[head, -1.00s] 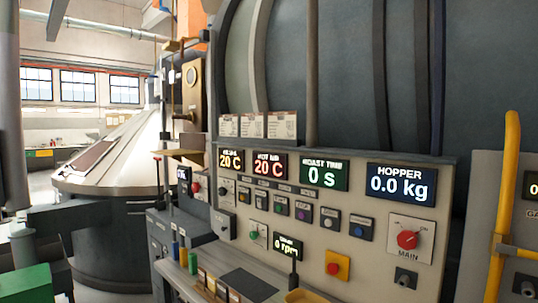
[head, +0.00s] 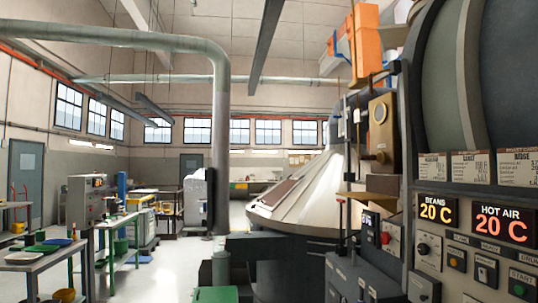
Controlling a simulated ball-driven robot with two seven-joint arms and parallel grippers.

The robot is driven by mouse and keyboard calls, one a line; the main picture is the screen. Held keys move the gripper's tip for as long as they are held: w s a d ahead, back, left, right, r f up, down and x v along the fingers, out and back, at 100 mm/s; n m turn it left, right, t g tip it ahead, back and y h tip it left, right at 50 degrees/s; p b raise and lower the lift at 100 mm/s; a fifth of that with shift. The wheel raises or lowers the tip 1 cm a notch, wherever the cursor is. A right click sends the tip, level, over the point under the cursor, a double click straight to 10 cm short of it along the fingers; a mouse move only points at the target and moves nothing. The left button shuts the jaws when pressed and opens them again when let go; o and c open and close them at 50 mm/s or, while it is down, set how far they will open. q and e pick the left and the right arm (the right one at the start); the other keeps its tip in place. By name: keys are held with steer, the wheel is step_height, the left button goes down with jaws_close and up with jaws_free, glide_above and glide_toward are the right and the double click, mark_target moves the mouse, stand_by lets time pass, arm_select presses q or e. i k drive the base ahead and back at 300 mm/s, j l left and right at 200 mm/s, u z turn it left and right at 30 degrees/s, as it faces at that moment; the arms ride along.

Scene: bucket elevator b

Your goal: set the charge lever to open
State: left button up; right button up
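The roaster's control panel (head: 470,255) is at the right edge, with displays reading BEANS 20 C and HOT AIR 20 C. Left of the drum (head: 470,80) stands a brass-coloured front plate (head: 382,125) with a round gauge or window and a small knob or handle low on it. An orange part (head: 366,42) sits above that plate. I cannot pick out the charge lever for certain, nor read its setting. Neither of my grippers shows in the head view.
A cone-topped vessel (head: 305,200) stands left of the roaster. A green box (head: 215,294) is at the bottom edge. Work tables (head: 45,258) with bowls stand at the left. Pale floor (head: 165,270) lies open between the tables and the vessel.

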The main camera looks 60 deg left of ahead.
mark_target(347, 140)
steer(key=i+j+u, duration=1.1)
steer(key=i, duration=0.25)
steer(key=i+j, duration=0.2)
steer(key=i, duration=0.2)
steer(key=i+j, duration=0.2)
steer(key=i, duration=0.2)
steer(key=i+j, duration=0.15)
steer(key=i, duration=0.25)
